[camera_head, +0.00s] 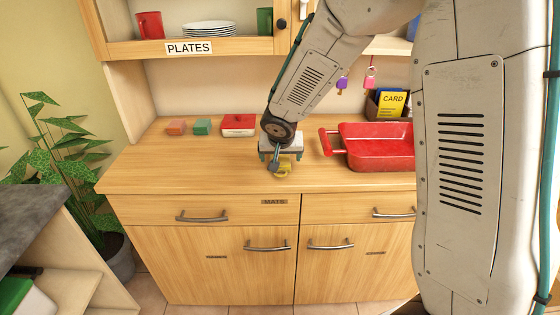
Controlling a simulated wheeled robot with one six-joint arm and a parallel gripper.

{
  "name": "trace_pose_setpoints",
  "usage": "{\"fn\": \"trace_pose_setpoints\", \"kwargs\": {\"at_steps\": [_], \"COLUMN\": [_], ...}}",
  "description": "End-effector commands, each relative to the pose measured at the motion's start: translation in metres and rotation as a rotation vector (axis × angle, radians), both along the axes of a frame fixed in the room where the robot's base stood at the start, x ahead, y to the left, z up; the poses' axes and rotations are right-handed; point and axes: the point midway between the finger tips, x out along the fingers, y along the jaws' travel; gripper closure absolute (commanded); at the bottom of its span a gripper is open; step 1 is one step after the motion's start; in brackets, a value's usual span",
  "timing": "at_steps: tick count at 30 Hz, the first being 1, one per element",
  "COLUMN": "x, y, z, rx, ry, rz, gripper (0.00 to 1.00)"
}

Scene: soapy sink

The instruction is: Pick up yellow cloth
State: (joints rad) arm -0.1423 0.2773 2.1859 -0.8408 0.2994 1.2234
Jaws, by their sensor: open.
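A small yellow item, which looks like the yellow cloth (284,170), lies on the wooden counter near its front edge. My gripper (274,162) points down right over it and hides part of it. The jaws are open. I cannot tell whether the fingers touch the cloth or are just around it.
A red tray (375,151) stands on the counter to the right of my gripper. A red box (238,126), a green block (202,127) and an orange block (176,128) sit to the left at the back. A card holder (391,104) stands behind the tray. The counter's front left is clear.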

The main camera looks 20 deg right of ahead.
Motion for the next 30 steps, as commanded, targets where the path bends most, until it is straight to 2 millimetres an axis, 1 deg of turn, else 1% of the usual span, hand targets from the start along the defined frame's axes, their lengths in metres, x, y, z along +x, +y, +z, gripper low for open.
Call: {"fn": "trace_pose_setpoints", "kwargs": {"at_steps": [1,4,7,13,14,15,17,18,20,21,30], "x": [0.003,0.009,0.011,0.011,0.011,0.011,0.011,0.011,0.011,0.011,0.011], "y": [-0.001,-0.002,-0.002,-0.002,-0.002,-0.002,-0.002,-0.002,-0.002,-0.002,-0.002], "z": [-0.009,-0.017,-0.021,-0.021,-0.021,-0.021,-0.021,-0.021,-0.021,-0.021,-0.018], "rx": [-0.002,-0.001,0.0,0.0,0.0,-0.001,-0.001,-0.001,-0.001,-0.001,0.0], "ry": [0.004,0.001,0.0,0.0,0.0,0.0,0.0,0.0,0.0,0.0,-0.001], "rz": [0.001,0.002,0.002,0.002,0.002,0.003,0.003,0.003,0.003,0.003,0.002], "gripper": [0.15,0.15,0.15,0.15,0.23,0.34,0.51,0.62,0.63,0.66,0.66]}}
